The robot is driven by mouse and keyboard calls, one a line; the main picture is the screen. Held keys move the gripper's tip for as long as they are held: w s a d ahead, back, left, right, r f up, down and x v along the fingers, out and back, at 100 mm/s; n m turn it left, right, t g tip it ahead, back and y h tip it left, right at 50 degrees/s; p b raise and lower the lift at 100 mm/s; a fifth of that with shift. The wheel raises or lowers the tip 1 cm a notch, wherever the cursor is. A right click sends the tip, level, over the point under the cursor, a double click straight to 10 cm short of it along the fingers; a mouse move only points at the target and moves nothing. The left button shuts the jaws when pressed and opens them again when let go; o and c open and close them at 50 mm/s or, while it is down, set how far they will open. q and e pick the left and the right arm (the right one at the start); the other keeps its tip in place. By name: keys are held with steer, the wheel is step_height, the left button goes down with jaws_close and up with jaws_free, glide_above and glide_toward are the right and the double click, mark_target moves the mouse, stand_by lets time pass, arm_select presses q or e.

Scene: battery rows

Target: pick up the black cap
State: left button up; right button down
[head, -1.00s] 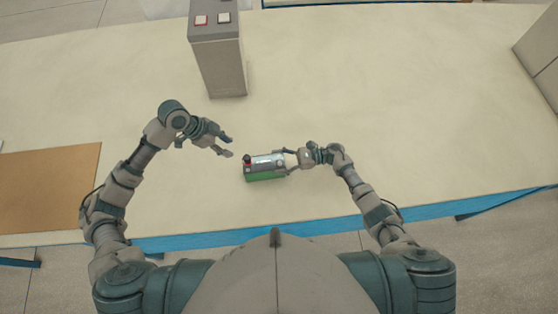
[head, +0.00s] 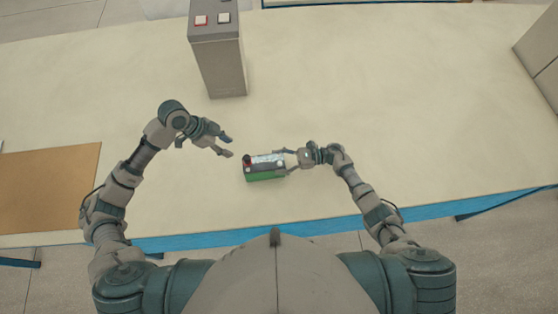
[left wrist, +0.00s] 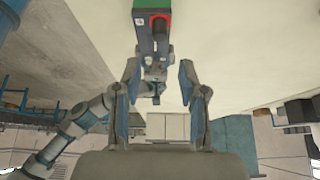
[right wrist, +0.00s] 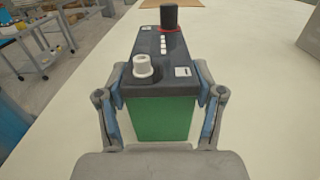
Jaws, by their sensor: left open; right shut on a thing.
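A green battery (head: 266,176) with a dark top stands on the table, in front of my body. The black cap (right wrist: 169,18) stands upright at the battery's far end in the right wrist view, with a red ring at its base. It is small at the battery's left end in the head view (head: 247,159). My right gripper (right wrist: 161,90) is shut on the battery's near end, beside a pale terminal post (right wrist: 143,66). My left gripper (head: 229,146) is open and empty, up and left of the cap and apart from it. The left wrist view shows the battery (left wrist: 145,35) beyond its spread fingers.
A grey box with red and white buttons (head: 219,65) stands behind the battery on the pale table (head: 360,90). A brown panel (head: 50,185) lies at the left. A large grey block (head: 545,60) is at the far right. The table around the battery is clear.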

arm_select(q)
steer(key=o, duration=0.3)
steer(key=n+y, duration=0.6)
steer(key=n, duration=1.5)
glide_above(247, 157)
steer(key=a, duration=0.1)
steer(key=f, duration=0.4)
steer(key=shift+w+f, duration=0.2)
steer(key=shift+f, duration=0.05)
steer(key=f, duration=0.3)
steer(key=d+f, duration=0.1)
steer(key=shift+s+f, duration=0.15)
steer(key=shift+s, duration=0.15)
steer(key=shift+f, duration=0.6)
